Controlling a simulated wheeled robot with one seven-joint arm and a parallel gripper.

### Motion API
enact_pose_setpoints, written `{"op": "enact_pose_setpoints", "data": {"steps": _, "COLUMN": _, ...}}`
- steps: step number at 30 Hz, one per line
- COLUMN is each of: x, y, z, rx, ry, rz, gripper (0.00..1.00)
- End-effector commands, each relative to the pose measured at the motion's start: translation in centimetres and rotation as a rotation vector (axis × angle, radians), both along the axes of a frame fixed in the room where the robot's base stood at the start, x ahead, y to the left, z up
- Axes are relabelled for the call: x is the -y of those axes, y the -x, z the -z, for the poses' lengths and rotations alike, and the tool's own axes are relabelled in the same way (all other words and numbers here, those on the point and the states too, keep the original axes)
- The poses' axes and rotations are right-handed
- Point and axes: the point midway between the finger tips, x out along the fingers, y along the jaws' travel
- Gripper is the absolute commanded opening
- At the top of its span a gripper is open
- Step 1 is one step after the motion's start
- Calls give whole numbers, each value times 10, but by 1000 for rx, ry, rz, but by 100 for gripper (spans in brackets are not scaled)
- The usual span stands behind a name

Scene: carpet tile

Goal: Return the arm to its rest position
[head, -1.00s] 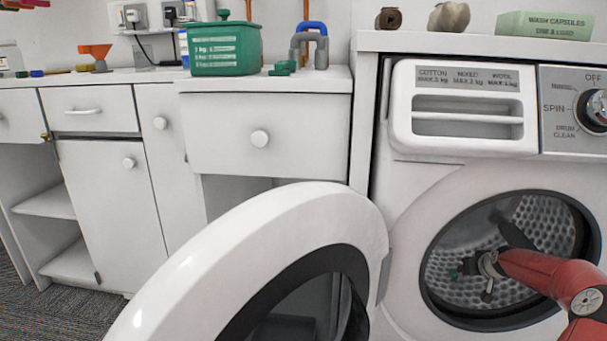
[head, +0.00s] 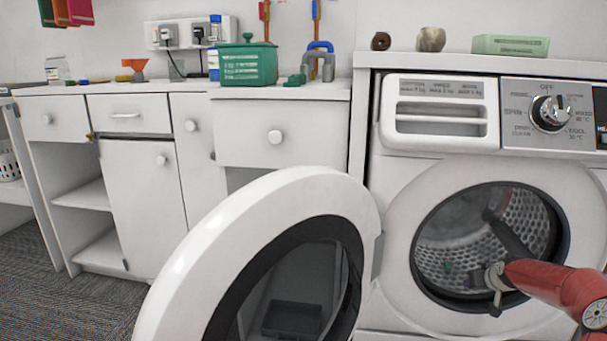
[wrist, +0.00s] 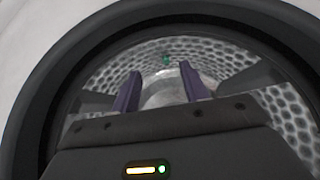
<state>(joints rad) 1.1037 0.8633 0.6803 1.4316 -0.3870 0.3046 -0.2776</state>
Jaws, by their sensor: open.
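My red arm (head: 555,285) reaches from the lower right to the round opening of the white washing machine (head: 395,245). My gripper (wrist: 161,78) is open in the wrist view, its two purple fingers apart with nothing held between them. It points into the perforated metal drum (head: 465,225), which also shows in the wrist view (wrist: 225,60). In the head view the grey wrist end is at the lower part of the opening; the fingers are hard to make out there. A small green thing (wrist: 166,59) lies deeper in the drum, beyond the fingers.
The open washer door (head: 180,270) stands out to the left of the opening. A dark rim (wrist: 35,85) surrounds the gripper. White cupboards (head: 145,205) line the left, with a green tub (head: 248,66) on the counter. Carpeted floor (head: 75,290) is clear at lower left.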

Motion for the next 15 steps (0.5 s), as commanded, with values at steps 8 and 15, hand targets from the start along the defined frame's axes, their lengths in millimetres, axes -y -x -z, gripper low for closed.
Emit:
{"op": "enact_pose_setpoints", "data": {"steps": 8, "x": -56, "y": -1, "z": -39, "rx": -66, "ry": 37, "rz": -63, "gripper": 45}}
{"op": "enact_pose_setpoints", "data": {"steps": 15, "x": -130, "y": 13, "z": -91, "rx": -151, "ry": 91, "rz": -127, "gripper": 45}}
